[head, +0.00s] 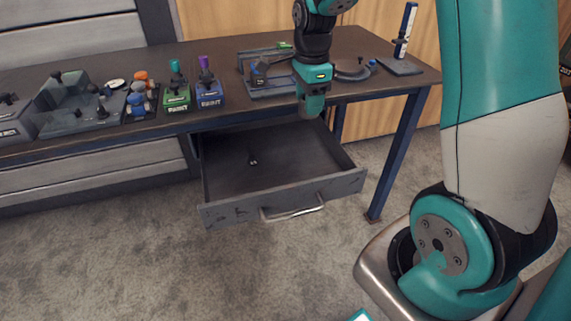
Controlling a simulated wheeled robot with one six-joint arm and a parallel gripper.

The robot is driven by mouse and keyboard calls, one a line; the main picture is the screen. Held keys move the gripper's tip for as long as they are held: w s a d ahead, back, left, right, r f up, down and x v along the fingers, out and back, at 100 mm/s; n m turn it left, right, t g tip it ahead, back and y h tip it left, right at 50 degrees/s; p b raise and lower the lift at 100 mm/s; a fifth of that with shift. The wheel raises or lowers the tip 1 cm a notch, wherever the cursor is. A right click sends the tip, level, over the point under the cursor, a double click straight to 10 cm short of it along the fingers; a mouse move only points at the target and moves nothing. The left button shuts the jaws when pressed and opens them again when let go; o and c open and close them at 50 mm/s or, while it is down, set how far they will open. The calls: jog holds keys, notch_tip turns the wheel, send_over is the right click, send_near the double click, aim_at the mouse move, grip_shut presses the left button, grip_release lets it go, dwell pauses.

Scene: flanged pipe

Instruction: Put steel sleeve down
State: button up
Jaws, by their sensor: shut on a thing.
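My gripper (311,103) points down in front of the table's front edge, over the right rear part of the open drawer (285,205). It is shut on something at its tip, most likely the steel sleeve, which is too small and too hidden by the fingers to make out. A tiny dark piece with a light mark (253,161) lies on the drawer floor, left of my gripper and apart from it.
The table (225,52) carries green (176,98) and blue (209,94) paint stands, grey trays at left, a vise-like fixture (270,87) behind my gripper, and an upright blue-white tool (405,30) at right. Most of the drawer floor is bare.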

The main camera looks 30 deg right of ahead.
aim_at(304, 171)
notch_tip(304, 171, down, 18)
jog(key=shift+f+b, duration=0.15)
jog(key=shift+b, duration=0.8)
jog(key=shift+f, duration=0.15)
jog(key=o, duration=1.1)
